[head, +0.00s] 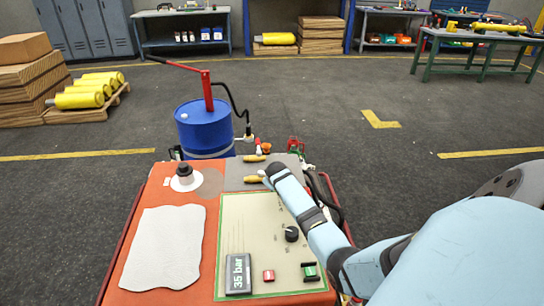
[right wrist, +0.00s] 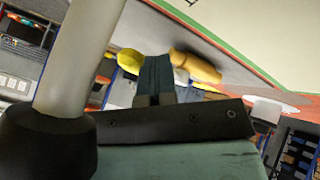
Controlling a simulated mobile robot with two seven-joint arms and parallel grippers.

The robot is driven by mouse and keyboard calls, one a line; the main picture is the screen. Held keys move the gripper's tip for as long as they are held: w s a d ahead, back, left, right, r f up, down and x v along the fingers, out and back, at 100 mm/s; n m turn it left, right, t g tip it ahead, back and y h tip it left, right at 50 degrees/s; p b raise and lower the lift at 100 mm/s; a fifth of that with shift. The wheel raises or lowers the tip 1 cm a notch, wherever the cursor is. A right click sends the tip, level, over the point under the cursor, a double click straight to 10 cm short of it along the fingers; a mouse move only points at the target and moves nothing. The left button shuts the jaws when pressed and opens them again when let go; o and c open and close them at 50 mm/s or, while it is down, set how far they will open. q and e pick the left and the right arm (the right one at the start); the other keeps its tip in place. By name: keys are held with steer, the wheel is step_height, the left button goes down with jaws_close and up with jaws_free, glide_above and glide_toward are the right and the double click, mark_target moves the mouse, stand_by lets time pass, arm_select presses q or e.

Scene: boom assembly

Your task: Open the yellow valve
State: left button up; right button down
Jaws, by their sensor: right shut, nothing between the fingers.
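Two yellow valve handles lie on the grey plate at the far end of the cart: a far one (head: 254,158) and a near one (head: 253,179). My right gripper (head: 267,178) is at the right end of the near handle; whether it touches is unclear. In the right wrist view its fingers (right wrist: 155,75) are shut and empty. An orange-yellow handle (right wrist: 196,66) shows just right of the fingers, and a brighter yellow piece (right wrist: 129,61) is partly hidden behind them on the left. My left gripper is not in view.
The cart's orange top (head: 147,191) holds a white sheet (head: 165,247), a control panel (head: 262,228) with a black knob (head: 291,234), and a 35 bar display (head: 238,273). A blue drum (head: 205,130) with a red lever stands behind it. Open floor lies beyond.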

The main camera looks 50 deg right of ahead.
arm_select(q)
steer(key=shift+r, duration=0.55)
arm_select(e)
steer(key=shift+s+d, duration=0.1)
steer(key=shift+d, duration=0.5)
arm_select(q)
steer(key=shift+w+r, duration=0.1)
arm_select(e)
steer(key=shift+f, duration=0.1)
steer(key=shift+a+r+p, duration=0.1)
steer(key=shift+r+p, duration=0.15)
steer(key=shift+p, duration=0.05)
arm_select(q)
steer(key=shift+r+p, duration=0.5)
arm_select(e)
steer(key=v, duration=1.3)
steer(key=shift+a+r, duration=0.1)
